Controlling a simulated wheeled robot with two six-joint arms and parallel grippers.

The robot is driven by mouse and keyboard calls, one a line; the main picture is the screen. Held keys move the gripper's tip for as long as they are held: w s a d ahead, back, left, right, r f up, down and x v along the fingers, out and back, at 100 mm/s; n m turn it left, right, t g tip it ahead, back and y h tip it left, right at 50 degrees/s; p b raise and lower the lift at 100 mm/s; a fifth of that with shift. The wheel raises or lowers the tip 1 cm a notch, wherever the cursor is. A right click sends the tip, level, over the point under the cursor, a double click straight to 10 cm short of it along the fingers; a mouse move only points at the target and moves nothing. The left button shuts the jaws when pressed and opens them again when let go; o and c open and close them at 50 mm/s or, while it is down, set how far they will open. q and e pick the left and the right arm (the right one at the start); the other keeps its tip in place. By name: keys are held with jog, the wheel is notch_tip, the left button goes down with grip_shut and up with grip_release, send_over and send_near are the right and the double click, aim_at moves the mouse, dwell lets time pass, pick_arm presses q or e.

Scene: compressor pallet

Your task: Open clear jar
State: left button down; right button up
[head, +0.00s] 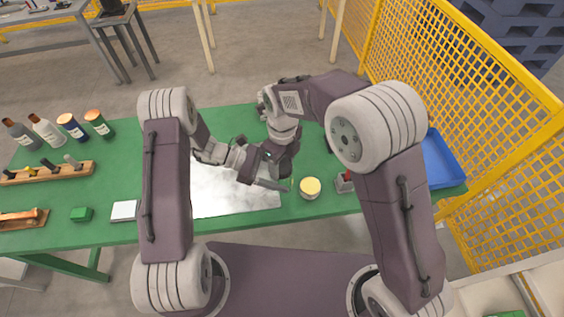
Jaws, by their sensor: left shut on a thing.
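A small round jar with a pale yellow top (310,187) stands upright on the green table, right of the metal sheet. I cannot tell whether it is the clear jar. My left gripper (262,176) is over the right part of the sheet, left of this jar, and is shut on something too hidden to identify. My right gripper (274,158) reaches down from above right and overlaps the left one in the picture. Its fingers are hidden, so its opening does not show. No other clear jar can be made out.
The shiny metal sheet (235,200) lies mid-table on the green table (110,170). A blue tray (440,160) lies right, beside yellow fencing (490,100).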

jog(key=n, duration=0.6)
jog(key=shift+n, duration=0.3)
jog(key=shift+c, duration=0.2)
jog(key=n, duration=0.6)
jog(key=shift+n, duration=0.3)
jog(key=n, duration=0.6)
jog(key=shift+w+r, duration=0.1)
jog(key=n, duration=0.3)
jog(key=shift+n, duration=0.3)
jog(key=n, duration=1.2)
jog(key=shift+n, duration=0.4)
jog(key=n, duration=0.6)
jog(key=shift+a+n, duration=0.1)
jog(key=shift+n, duration=0.2)
jog(key=n, duration=0.6)
jog(key=shift+r, duration=0.1)
jog(key=n, duration=0.6)
jog(key=shift+r, duration=0.1)
jog(key=shift+r, duration=1)
